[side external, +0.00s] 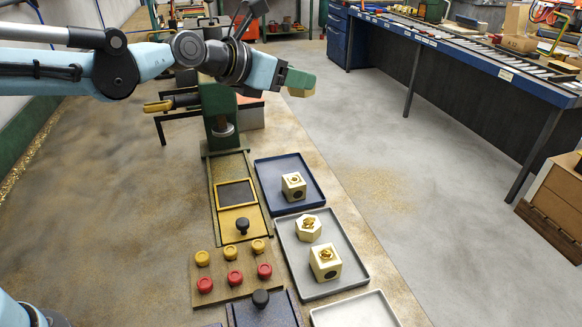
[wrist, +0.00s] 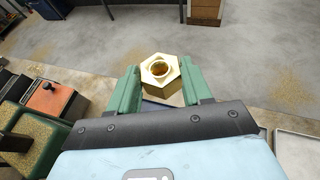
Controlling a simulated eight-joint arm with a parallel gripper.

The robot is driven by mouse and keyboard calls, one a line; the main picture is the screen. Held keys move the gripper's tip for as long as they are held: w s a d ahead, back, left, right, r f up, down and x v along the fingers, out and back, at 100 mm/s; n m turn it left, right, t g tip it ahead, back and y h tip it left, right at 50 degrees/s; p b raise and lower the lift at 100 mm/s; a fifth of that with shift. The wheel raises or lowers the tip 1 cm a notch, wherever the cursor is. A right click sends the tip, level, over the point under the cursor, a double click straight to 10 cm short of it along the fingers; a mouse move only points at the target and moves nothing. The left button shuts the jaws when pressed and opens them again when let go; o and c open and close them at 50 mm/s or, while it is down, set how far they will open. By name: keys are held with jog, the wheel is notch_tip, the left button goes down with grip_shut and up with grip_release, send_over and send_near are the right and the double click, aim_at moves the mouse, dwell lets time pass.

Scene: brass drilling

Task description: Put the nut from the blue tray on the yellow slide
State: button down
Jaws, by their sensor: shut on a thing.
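My gripper (side external: 301,82) is raised in the air above and behind the blue tray in the side view. In the wrist view, its green fingers (wrist: 161,80) are shut on a pale brass hexagonal nut (wrist: 160,69) with a round collared hole facing the camera. The blue tray (side external: 262,180) lies below and holds one cube-shaped block with a brass top (side external: 294,186). The yellow slide (side external: 226,218), with a dark rectangular bed and black knob, lies left of the tray.
A grey tray (side external: 350,262) holds a hexagonal nut (side external: 308,228) and a cube block (side external: 325,262). A white tray (side external: 355,314) is at the front. A green drill press (side external: 221,110) stands behind the slide. Yellow and red buttons (side external: 233,278) and a dark slide (side external: 264,315) lie in front.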

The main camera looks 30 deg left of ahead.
notch_tip(320, 180, up, 12)
jog(key=s+a+f+m+g+h, duration=0.1)
jog(key=a+f, duration=0.2)
jog(key=a, duration=0.6)
jog(key=s+a+f+m+h, duration=0.1)
jog(key=a+f, duration=0.2)
jog(key=a, duration=0.5)
jog(key=s+a+r+m+g+h, duration=0.2)
jog(key=s+a+r+m+g, duration=0.1)
jog(key=s+a, duration=0.35)
jog(key=s+a+r+m+g+h, duration=0.2)
jog(key=s+a+m+h, duration=0.1)
jog(key=s+a, duration=0.35)
jog(key=f, duration=3.2)
jog(key=shift+w, duration=0.4)
send_over(225, 194)
jog(key=shift+s+a, duration=0.1)
jog(key=shift+s, duration=0.1)
jog(key=shift+w+f, duration=0.15)
jog(key=shift+f, duration=1.7)
jog(key=shift+f, duration=0.1)
